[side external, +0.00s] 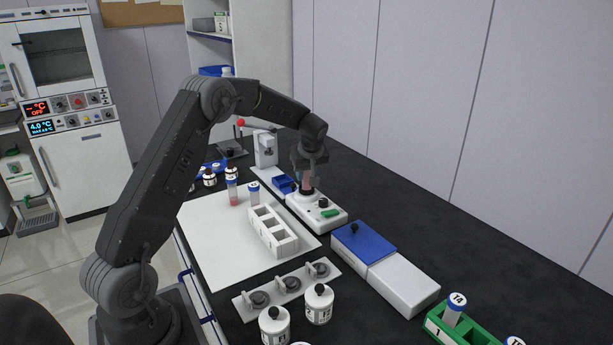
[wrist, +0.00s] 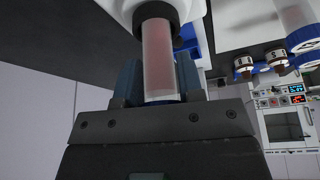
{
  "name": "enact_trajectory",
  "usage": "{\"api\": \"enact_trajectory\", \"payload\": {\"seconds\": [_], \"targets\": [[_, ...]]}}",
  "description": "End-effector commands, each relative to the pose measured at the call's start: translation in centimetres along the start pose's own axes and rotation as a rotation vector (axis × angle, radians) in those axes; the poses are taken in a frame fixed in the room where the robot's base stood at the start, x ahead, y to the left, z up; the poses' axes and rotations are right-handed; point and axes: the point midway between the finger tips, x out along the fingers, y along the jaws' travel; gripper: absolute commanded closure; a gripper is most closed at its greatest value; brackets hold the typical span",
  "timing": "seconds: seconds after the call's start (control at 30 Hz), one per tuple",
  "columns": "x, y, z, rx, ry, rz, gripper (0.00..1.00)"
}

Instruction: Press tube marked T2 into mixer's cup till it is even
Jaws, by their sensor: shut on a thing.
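My gripper (side external: 308,170) is shut on a clear tube with reddish contents (side external: 307,180), above the white mixer (side external: 332,217). In the wrist view, the tube (wrist: 158,52) lies between the two blue-grey fingers (wrist: 158,85), its blue cap end near the gripper body. Its far end meets the mixer's black cup (wrist: 143,10). The tube looks about in line with the cup. How deep it sits inside is hidden. No T2 mark is readable on it.
A white rack (side external: 272,232) and another reddish tube (side external: 233,194) stand on the white mat (side external: 205,245). A blue-and-white box (side external: 400,280) lies in front of the mixer. White bottles (side external: 319,304) and a green rack (side external: 445,331) stand nearer. Black bench is clear at right.

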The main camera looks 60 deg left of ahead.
Motion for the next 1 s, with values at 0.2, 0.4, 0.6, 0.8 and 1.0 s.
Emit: {"api": "enact_trajectory", "payload": {"seconds": [0.2, 0.4, 0.6, 0.8, 1.0], "targets": [[-1.1, -0.1, -0.3, 0.002, -0.005, -0.006, 0.93], [-2.6, -0.1, -1.0, 0.0, -0.003, -0.003, 0.93], [-4.1, 0.0, -1.7, 0.0, -0.001, -0.002, 0.93], [-5.5, 0.0, -2.3, -0.001, 0.0, 0.0, 0.93], [-6.8, 0.0, -2.8, 0.0, 0.0, 0.0, 0.93]]}}
